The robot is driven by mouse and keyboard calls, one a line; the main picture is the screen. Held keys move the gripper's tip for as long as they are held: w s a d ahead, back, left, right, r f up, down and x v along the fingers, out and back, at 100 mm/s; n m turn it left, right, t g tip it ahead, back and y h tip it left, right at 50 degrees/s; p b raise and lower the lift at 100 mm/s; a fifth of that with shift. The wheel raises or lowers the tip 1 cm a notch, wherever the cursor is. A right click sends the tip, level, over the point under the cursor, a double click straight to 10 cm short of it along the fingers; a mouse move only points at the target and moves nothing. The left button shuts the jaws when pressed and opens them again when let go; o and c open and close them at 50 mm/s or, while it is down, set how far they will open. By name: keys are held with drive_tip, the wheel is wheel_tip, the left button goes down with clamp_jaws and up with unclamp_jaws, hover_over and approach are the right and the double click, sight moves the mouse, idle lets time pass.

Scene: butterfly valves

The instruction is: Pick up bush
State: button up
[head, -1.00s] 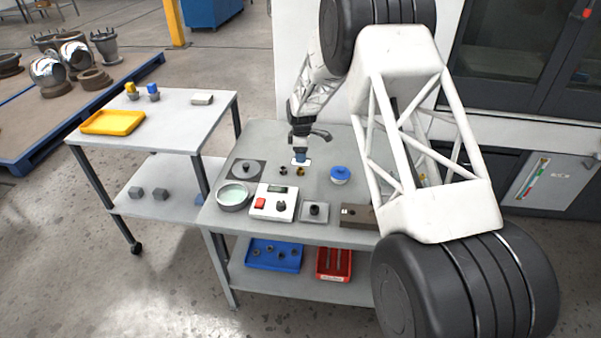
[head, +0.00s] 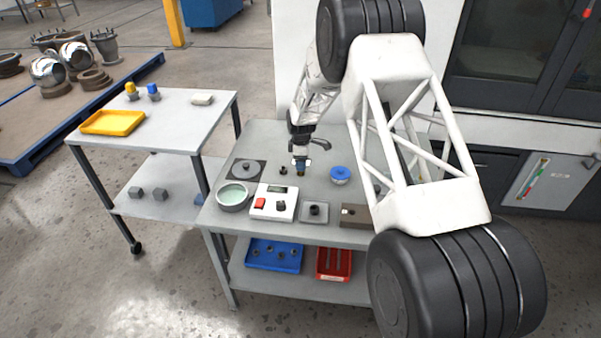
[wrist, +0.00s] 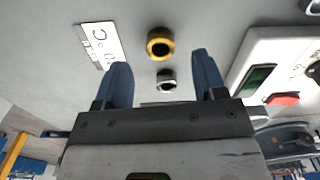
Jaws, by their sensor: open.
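Two bushes stand on the grey table. A brass-coloured ring (wrist: 160,45) lies just past my fingertips in the wrist view, and a smaller steel ring (wrist: 166,80) shows between the two blue fingers. In the head view the steel bush appears as a small dark ring (head: 283,171) left of my gripper. The brass one is mostly hidden there behind my fingers. My gripper (wrist: 161,60) is open with nothing held between its fingers. In the head view my gripper (head: 300,168) points down over the table. The gap between fingertips and bushes is hard to judge.
A white box with a red button (head: 273,202), a round dish (head: 233,196) and a grey square plate (head: 314,211) stand in front. A blue-lidded round container (head: 341,175) is to the right. A white lettered label (wrist: 98,42) lies near the bushes.

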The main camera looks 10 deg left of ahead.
drive_tip(key=shift+f, duration=1.95)
drive_tip(key=shift+c, duration=0.4)
drive_tip(key=c, duration=1)
